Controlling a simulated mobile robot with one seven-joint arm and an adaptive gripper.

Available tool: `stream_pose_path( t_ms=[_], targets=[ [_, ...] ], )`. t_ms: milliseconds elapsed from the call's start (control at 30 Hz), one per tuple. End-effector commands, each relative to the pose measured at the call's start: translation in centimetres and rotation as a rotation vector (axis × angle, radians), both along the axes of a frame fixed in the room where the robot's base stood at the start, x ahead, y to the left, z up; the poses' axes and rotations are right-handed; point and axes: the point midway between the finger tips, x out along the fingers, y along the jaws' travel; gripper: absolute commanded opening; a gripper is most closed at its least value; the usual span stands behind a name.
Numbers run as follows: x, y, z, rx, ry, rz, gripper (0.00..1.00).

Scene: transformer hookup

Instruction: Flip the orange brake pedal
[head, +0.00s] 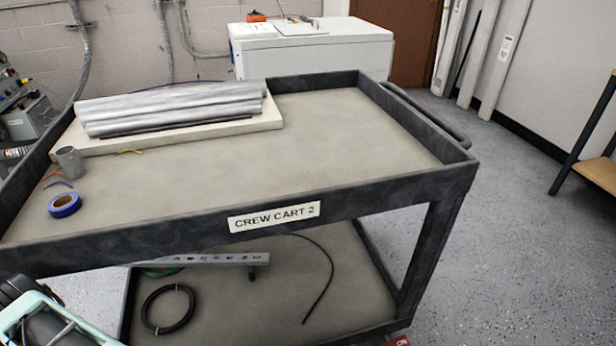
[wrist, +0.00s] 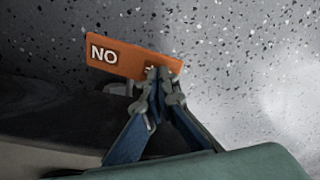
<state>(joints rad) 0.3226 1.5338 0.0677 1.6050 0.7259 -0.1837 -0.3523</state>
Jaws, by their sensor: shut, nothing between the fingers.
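The orange brake pedal (wrist: 118,56) shows in the wrist view as a flat plate with white letters "NO". More lettering at its right is covered by my fingers. My gripper (wrist: 158,80) is shut and empty, with its fingertips in front of the pedal's right part. I cannot tell whether they touch it. In the head view my gripper is out of sight. A small red piece with white marks (head: 399,341) shows at the bottom edge of the head view, by the cart's lower right corner; most of it is cut off.
The dark-framed crew cart (head: 420,190) fills the middle of the head view. A roll of blue tape (head: 65,205), a grey cup (head: 69,161) and metal tubes (head: 170,104) sit on top. Speckled floor (head: 520,240) is open to the right, before a wooden-topped bench (head: 600,172).

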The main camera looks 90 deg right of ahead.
Motion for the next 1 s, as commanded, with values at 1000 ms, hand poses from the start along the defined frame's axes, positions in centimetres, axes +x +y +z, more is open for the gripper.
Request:
stream_pose_path(
  t_ms=[1000],
  targets=[
    [-0.1,0.0,2.0,-0.001,0.001,0.0,0.0]
  ],
)
